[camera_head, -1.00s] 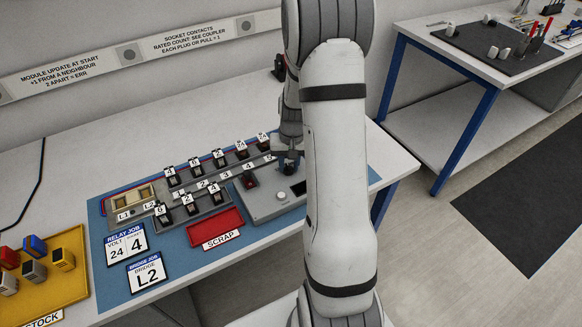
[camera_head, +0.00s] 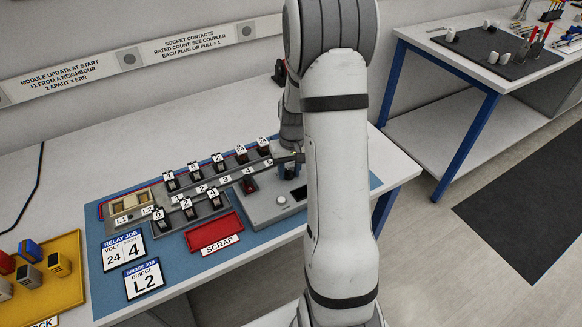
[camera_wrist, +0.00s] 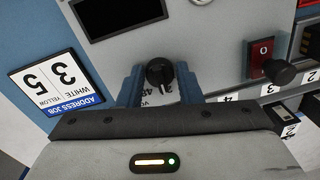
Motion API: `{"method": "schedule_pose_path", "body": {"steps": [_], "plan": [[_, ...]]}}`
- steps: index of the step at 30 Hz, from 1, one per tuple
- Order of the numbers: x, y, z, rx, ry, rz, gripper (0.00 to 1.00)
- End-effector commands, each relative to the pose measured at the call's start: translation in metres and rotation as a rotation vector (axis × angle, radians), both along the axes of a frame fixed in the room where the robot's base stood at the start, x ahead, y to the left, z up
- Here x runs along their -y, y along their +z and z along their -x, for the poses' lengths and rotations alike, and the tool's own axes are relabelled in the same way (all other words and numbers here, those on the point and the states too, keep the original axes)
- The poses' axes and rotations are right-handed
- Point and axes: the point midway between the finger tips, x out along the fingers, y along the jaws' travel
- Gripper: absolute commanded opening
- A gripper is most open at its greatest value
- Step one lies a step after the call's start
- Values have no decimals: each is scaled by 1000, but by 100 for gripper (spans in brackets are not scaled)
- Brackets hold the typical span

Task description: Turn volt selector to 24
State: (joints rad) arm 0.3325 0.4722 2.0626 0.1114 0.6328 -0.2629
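The black volt selector knob (camera_wrist: 159,72) shows in the wrist view on the grey panel, between the two blue fingers of my gripper (camera_wrist: 159,88). The gripper is open, with a gap visible on each side of the knob. The panel print below the knob is upside down and partly hidden; "VO" and "48" show, and I cannot read the pointer's setting. The relay job card (camera_head: 125,250) reads VOLT 24 and 4.
A red rocker switch (camera_wrist: 261,58) and a dark round knob (camera_wrist: 279,71) lie right of the selector. A dark display (camera_wrist: 118,14) and an address job card (camera_wrist: 57,82) lie left. In the head view are the relay rows (camera_head: 190,203), red scrap tray (camera_head: 214,231) and yellow stock tray (camera_head: 66,283).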

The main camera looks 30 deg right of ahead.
Motion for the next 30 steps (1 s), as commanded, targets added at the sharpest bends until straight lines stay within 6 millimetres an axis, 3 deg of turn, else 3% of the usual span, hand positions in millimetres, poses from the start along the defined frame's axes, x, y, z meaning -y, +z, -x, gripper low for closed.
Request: {"method": "schedule_pose_path", "body": {"steps": [6,14,30], "plan": [[1,1,-2,7,0,2,50],[1,4,-3,10,-2,4,50],[6,75,-2,9,-2,4,50]]}}
